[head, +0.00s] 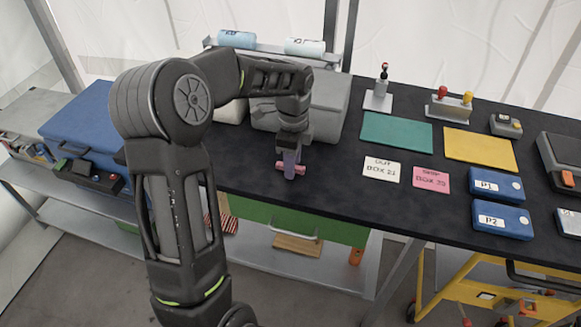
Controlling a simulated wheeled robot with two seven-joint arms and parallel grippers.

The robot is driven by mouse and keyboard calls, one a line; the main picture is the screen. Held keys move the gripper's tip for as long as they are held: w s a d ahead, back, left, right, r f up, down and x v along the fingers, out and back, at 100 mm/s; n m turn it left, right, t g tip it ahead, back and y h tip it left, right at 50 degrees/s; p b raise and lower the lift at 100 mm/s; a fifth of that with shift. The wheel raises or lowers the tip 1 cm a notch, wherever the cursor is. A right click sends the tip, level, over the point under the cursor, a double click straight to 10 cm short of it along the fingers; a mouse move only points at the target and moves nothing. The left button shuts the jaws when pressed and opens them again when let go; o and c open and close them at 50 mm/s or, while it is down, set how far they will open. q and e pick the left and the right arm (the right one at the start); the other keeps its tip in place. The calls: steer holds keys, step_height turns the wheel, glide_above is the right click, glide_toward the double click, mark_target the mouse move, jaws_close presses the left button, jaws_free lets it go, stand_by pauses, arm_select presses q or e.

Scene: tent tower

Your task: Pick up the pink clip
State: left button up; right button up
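A small pink clip (300,170) is near the front edge of the black table, left of the white and pink cards. My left gripper (290,168) reaches down over it from above, and its lavender fingertips overlap the clip. The clip shows on both sides of the fingers and its middle is hidden. I cannot tell whether the fingers are closed on it, or whether it touches the table. My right gripper is not in view.
On the black table (340,195) are a white card (382,170), pink card (431,180), teal mat (396,132), yellow mat (480,148) and blue boxes P1 (497,186) and P2 (502,220). A grey case (325,105) stands close behind my gripper.

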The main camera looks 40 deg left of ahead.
arm_select(q)
jaws_close()
stand_by(0.3)
stand_by(0.3)
step_height(320, 180, up, 10)
steer(key=shift+b, duration=0.4)
